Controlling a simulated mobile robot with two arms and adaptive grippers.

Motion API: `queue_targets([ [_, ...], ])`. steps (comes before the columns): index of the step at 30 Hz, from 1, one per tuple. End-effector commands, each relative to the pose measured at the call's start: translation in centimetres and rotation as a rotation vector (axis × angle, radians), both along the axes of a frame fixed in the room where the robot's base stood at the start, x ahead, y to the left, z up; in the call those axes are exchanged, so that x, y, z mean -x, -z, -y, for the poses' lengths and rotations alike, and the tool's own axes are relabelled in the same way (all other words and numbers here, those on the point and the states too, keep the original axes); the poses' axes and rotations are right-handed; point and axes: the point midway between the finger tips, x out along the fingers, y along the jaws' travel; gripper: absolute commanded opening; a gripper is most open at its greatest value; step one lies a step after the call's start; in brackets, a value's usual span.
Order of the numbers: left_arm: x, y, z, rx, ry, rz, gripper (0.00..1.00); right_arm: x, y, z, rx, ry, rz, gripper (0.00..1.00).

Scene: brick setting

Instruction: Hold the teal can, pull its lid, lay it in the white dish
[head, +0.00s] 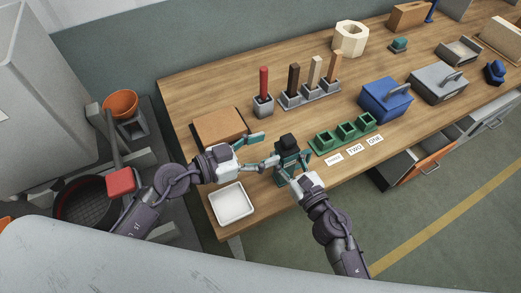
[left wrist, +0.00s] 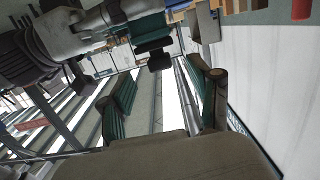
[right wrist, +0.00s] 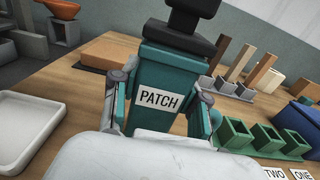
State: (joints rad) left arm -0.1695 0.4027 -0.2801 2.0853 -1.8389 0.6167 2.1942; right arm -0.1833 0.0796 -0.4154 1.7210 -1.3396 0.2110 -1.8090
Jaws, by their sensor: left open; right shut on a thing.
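The teal can (head: 288,160) stands upright near the front edge of the bench. A "PATCH" label faces the right wrist view, where the can (right wrist: 158,78) fills the middle. Its black lid (head: 288,142) with a raised block sits on top; it also shows in the right wrist view (right wrist: 183,42). My right gripper (head: 294,170) is shut on the can's sides. My left gripper (head: 261,149) is open and empty, just left of the can. In the left wrist view the lid (left wrist: 158,60) lies beyond the open fingers. The white dish (head: 232,205) is empty, left of the can.
A brown block (head: 219,125) lies behind my left gripper. Green square holders (head: 345,133) with label cards stand right of the can. Behind are upright bars in grey holders (head: 310,97). Blue (head: 385,100) and grey (head: 438,83) boxes stand farther right.

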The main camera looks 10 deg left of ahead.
Motion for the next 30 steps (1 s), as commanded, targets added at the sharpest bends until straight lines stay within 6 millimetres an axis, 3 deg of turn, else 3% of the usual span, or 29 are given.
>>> queue_targets([
  [12,-3.3,0.8,4.7,0.002,0.003,0.0,0.63,0.0,0.1,0.1,0.003,0.001,-0.002,0.0],
  [24,-3.8,1.0,5.5,0.0,0.003,0.0,0.63,0.0,0.1,0.1,0.003,0.001,-0.002,0.0],
  [25,-3.8,1.0,5.5,0.0,0.003,0.0,0.61,0.0,0.1,0.1,0.003,0.001,-0.002,0.0],
  [30,-3.8,1.0,5.5,0.0,0.003,0.0,0.33,0.0,0.1,0.1,0.003,0.001,-0.002,0.0],
])
